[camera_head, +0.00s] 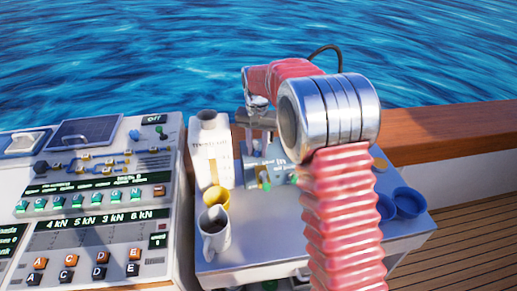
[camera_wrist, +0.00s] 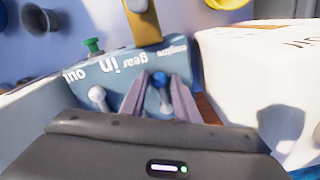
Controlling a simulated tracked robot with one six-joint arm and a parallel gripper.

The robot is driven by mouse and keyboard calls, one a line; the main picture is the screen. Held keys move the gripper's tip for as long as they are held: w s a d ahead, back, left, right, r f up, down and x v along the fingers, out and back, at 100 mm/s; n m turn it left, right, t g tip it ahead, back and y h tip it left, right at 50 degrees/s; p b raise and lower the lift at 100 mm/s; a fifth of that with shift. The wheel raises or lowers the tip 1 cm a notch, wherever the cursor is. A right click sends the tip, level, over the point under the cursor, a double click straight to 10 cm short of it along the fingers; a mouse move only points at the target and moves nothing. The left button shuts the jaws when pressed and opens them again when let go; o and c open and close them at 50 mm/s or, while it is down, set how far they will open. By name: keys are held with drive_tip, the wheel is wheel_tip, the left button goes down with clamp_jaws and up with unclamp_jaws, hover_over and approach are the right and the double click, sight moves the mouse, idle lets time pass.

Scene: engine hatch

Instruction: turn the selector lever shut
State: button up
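A blue-grey panel (camera_wrist: 125,72) with the upside-down words "engine gear in out" fills the middle of the wrist view. A lever with a blue knob (camera_wrist: 160,79) shows between the fingertips of my gripper (camera_wrist: 159,84). The fingers are apart, with a small gap on each side of the knob; contact is not clear. A lever with a white knob (camera_wrist: 98,94) stands to the left. A green knob (camera_wrist: 93,45) and a yellow flat piece (camera_wrist: 143,22) are beyond. I cannot tell which is the selector lever. In the head view, my arm partly hides the panel (camera_head: 277,165).
A white carton (camera_head: 210,152) stands close beside the panel and also fills the right of the wrist view (camera_wrist: 265,75). A yellow cup (camera_head: 216,196), a white mug (camera_head: 214,236) and blue cups (camera_head: 409,202) stand on the grey top. A control console (camera_head: 92,200) is at left.

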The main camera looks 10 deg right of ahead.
sight(257, 150)
drive_tip(key=shift+o, duration=1.2)
wheel_tip(257, 150, up, 14)
drive_tip(key=shift+f, duration=0.15)
